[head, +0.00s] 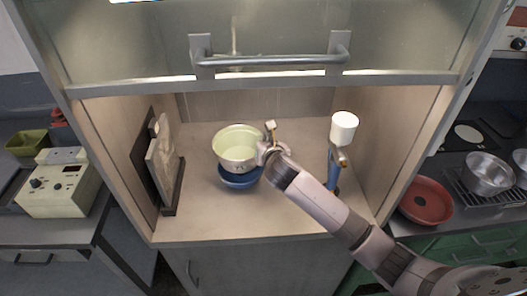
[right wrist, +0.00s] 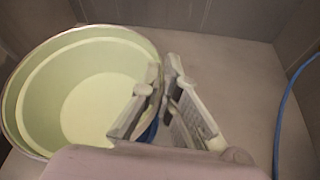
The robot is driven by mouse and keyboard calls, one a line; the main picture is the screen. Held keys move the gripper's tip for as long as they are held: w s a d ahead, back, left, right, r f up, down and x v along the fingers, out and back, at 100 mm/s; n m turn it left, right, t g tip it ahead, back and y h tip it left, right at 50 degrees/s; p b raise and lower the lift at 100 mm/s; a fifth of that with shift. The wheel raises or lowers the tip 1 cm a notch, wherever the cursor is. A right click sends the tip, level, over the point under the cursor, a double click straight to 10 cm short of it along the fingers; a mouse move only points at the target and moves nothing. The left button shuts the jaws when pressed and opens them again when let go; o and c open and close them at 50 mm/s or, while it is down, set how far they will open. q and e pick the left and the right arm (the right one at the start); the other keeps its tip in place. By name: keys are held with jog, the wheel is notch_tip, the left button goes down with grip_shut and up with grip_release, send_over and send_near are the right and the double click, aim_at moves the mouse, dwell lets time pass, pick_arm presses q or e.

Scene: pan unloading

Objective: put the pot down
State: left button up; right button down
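The pot (head: 236,161) is round, with a pale green inside, and is upright in the open cabinet bay. A blue round item (head: 240,181) shows directly below it; whether they touch is unclear. In the right wrist view the pot (right wrist: 90,95) fills the left side. My right gripper (head: 267,149) is at the pot's right rim. My left gripper is not in view.
Boards (head: 162,168) lean at the bay's left wall. A white cylinder (head: 344,127) stands above a blue upright item (head: 333,176) at the right. A bar handle (head: 270,62) crosses above. The bay's front floor (head: 210,222) is clear.

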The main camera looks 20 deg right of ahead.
notch_tip(320, 180, down, 4)
jog(key=shift+f, duration=0.5)
jog(key=shift+f, duration=0.3)
jog(key=c, duration=1.8)
grip_release()
jog(key=b+v, duration=0.1)
jog(key=v, duration=1.1)
jog(key=shift+r, duration=0.25)
